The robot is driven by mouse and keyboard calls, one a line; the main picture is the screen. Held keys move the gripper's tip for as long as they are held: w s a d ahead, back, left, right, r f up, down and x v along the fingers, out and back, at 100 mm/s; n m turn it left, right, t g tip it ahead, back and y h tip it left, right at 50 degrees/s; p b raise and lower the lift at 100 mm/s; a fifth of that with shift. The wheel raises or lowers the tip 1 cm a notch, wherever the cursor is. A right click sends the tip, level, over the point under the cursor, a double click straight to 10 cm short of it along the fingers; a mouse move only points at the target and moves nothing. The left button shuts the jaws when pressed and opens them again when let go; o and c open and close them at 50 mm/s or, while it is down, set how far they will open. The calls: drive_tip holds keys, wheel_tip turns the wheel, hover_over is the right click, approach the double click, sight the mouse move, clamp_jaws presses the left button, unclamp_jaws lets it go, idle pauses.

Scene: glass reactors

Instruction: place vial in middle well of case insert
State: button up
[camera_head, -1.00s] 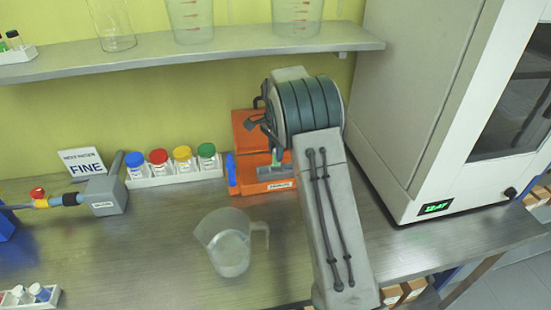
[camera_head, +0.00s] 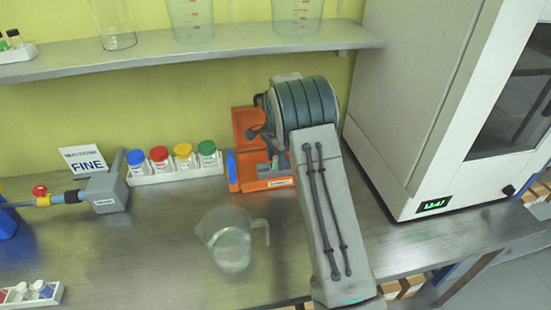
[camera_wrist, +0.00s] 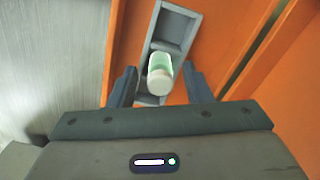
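In the wrist view a vial (camera_wrist: 160,72) with a white cap and green label stands in the grey case insert (camera_wrist: 181,20), at about its middle well. The insert lies in the orange case (camera_wrist: 222,30). My gripper (camera_wrist: 160,76) is open around the vial, with a visible gap between each finger and the vial. The vial's lower end and the well's floor are hidden. In the head view the orange case (camera_head: 243,122) lies open on the bench, and my arm hides most of the gripper there.
A clear beaker (camera_head: 228,240) stands on the bench in front of the case. A white rack (camera_head: 172,178) of bottles with coloured caps is left of the case. A large white cabinet (camera_head: 410,100) stands to the right. A shelf (camera_head: 190,56) runs above.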

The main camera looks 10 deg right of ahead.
sight(276, 157)
drive_tip(key=shift+r, duration=0.15)
wheel_tip(276, 157, up, 7)
drive_tip(key=shift+f+b, duration=0.1)
drive_tip(key=shift+b, duration=0.6)
drive_tip(key=shift+r, duration=0.4)
